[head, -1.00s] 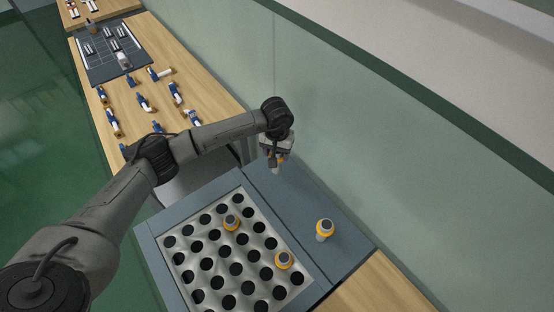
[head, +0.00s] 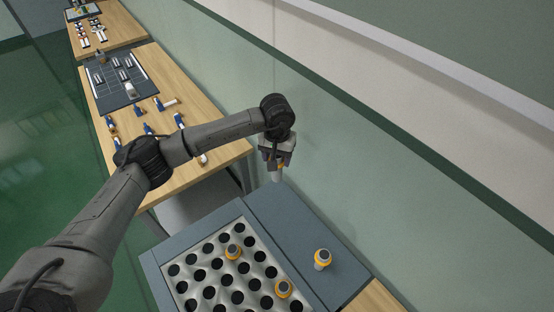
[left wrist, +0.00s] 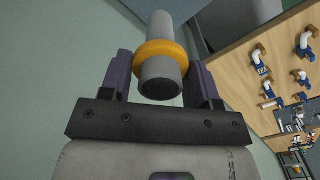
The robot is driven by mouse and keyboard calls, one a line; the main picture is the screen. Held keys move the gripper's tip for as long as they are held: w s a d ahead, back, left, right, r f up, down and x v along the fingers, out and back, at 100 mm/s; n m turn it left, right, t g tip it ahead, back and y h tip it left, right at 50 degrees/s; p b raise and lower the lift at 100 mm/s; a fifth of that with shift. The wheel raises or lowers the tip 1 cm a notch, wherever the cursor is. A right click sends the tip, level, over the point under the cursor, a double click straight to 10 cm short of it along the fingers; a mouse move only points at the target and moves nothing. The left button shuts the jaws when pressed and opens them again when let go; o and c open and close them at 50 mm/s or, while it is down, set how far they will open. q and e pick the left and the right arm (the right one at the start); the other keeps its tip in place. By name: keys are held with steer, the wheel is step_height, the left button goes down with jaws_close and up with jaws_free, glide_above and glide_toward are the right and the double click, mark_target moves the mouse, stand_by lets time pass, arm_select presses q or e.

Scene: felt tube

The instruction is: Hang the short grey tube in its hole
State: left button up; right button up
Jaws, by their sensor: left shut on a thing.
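My left gripper (head: 279,164) is shut on a grey tube (head: 277,175) with an orange collar. The tube's lower end points down, above the far edge of the blue-grey bench. In the left wrist view the grey tube (left wrist: 160,78) sits between the two fingers of the left gripper (left wrist: 157,75), which flank its orange collar. The metal plate with rows of dark holes (head: 211,277) lies to the lower left of the gripper, apart from it. My right gripper is not in view.
Another tube (head: 322,258) stands on the bare slab (head: 296,230). A green wall (head: 400,230) runs close along the right. A wooden table (head: 215,120) with blue-and-white parts lies beyond.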

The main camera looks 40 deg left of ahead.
arm_select(q)
steer(key=shift+r, duration=0.25)
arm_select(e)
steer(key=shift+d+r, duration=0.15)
arm_select(q)
steer(key=shift+s+a, duration=0.1)
steer(key=shift+s, duration=0.2)
arm_select(e)
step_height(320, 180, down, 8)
steer(key=b, duration=0.8)
arm_select(q)
steer(key=s+a+p, duration=0.3)
steer(key=s, duration=1)
steer(key=s+a+p, duration=0.4)
steer(key=s, duration=0.9)
steer(key=s+a+p, duration=0.3)
steer(key=s+p, duration=0.1)
steer(key=s, duration=1)
steer(key=shift+a, duration=0.25)
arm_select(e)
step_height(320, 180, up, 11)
